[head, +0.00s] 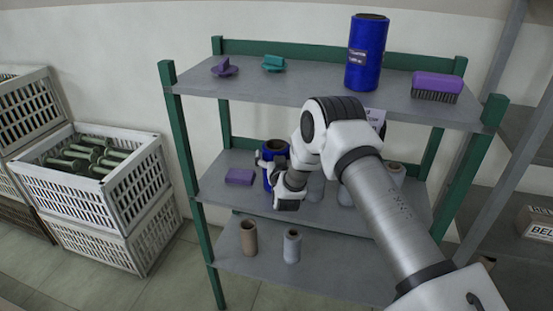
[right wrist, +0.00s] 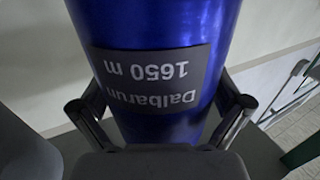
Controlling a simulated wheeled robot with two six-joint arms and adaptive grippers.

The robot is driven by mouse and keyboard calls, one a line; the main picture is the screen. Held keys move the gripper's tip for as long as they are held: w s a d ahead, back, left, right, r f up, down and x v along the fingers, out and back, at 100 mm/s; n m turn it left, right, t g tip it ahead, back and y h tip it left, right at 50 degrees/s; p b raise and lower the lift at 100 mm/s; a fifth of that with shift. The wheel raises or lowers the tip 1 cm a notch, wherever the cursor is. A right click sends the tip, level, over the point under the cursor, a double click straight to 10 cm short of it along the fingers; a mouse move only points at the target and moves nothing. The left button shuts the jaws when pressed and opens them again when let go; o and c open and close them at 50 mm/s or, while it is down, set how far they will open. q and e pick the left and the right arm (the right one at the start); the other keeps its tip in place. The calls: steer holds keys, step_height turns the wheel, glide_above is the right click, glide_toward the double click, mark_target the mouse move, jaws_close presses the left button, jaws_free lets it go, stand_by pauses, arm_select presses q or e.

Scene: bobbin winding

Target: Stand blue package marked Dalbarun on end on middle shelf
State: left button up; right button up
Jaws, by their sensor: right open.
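The blue package marked Dalbarun (right wrist: 160,25) fills the middle of the right wrist view, its grey label reading "Dalbarun 1650 m" upside down there. In the head view a blue package (head: 277,152) appears upright on the middle shelf (head: 225,205), partly hidden by my right gripper (head: 270,167). My right gripper is open, with one finger on each side of the package; whether they touch it I cannot tell. Its base is mostly hidden. My left gripper is not in view.
Another blue package (head: 366,55) stands on the top shelf (head: 310,92), with a purple brush (head: 436,84) and small purple and teal pieces. A purple block (head: 239,177) lies left on the middle shelf. Two tubes stand on the bottom shelf. White crates (head: 95,190) are at left.

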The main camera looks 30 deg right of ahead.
steer(key=v, duration=1.1)
steer(key=shift+s+a, duration=0.2)
steer(key=shift+s, duration=0.05)
